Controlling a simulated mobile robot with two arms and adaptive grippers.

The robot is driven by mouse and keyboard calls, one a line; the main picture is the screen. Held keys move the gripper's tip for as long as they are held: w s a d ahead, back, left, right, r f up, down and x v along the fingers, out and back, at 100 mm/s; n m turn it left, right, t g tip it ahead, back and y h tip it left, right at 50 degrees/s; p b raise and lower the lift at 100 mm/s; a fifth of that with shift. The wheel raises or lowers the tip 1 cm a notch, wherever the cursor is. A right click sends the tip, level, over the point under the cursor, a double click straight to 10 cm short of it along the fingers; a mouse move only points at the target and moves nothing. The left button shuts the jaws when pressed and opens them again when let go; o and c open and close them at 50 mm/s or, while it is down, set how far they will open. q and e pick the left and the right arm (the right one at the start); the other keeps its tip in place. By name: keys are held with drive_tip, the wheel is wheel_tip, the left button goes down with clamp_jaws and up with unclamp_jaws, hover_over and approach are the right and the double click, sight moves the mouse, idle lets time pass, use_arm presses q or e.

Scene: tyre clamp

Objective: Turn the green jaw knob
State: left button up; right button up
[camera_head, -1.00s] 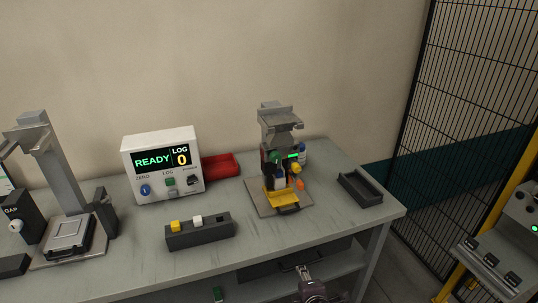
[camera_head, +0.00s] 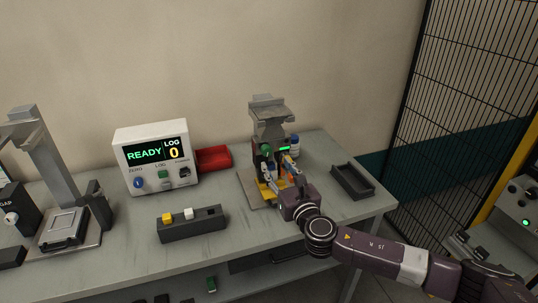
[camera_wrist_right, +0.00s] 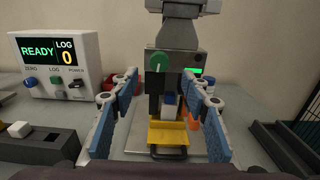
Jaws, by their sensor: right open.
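The green jaw knob (camera_wrist_right: 158,62) is on the front of the grey clamp station (camera_wrist_right: 182,33), left of a small green-lit display. My left gripper is not in view.
A white box (camera_head: 155,157) with a READY display stands left of the station, with a red bin (camera_head: 213,158) beside it. A dark block with yellow and white cubes (camera_head: 193,228) lies in front. A dark tray (camera_head: 352,182) is at the right. A mesh fence stands right of the table.

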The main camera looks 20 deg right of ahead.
sight(268, 153)
drive_tip(key=shift+w+a+p, duration=0.2)
drive_tip(key=shift+w+p, duration=0.25)
drive_tip(key=shift+w, duration=3.2)
clamp_jaws()
drive_tip(key=shift+m, duration=0.3)
